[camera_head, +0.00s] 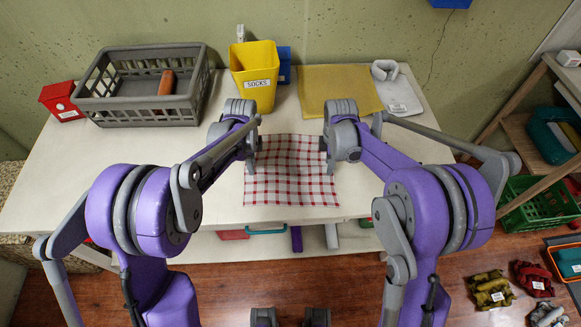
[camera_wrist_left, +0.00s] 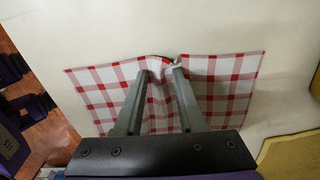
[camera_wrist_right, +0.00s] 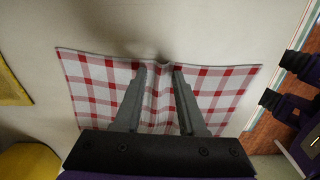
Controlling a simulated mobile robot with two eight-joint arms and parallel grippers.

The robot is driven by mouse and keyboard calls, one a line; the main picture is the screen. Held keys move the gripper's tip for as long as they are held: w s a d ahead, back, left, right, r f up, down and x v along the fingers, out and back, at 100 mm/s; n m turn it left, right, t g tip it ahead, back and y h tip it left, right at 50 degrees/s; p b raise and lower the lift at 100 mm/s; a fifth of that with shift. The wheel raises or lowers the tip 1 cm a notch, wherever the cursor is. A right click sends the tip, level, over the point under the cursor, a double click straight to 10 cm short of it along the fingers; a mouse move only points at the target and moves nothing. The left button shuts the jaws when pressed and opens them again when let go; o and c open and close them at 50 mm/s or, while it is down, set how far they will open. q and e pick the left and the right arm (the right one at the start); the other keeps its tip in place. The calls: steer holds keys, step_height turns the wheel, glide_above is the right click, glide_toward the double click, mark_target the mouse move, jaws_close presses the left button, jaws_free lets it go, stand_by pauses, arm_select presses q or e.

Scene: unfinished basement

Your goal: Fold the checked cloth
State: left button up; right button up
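The red-and-white checked cloth (camera_head: 290,178) lies spread near the front of the white table. My left gripper (camera_head: 254,155) is at its left edge and my right gripper (camera_head: 327,157) is at its right edge. In the left wrist view the cloth (camera_wrist_left: 225,92) rises in a bunched ridge between the fingers (camera_wrist_left: 161,72). In the right wrist view the cloth (camera_wrist_right: 95,85) is likewise gathered between the fingers (camera_wrist_right: 159,72). Both grippers appear shut on bunched cloth, with the fingertips apart around it. The rest of the cloth looks mostly flat.
On the white table (camera_head: 60,180), a grey basket (camera_head: 140,112), red container (camera_head: 60,100), yellow SOCKS bin (camera_head: 254,75), yellow cloth (camera_head: 338,88) and grey folded item (camera_head: 398,95) stand toward the back. The table is bare to the left of the checked cloth.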

arm_select(q)
jaws_close()
arm_select(e)
jaws_close()
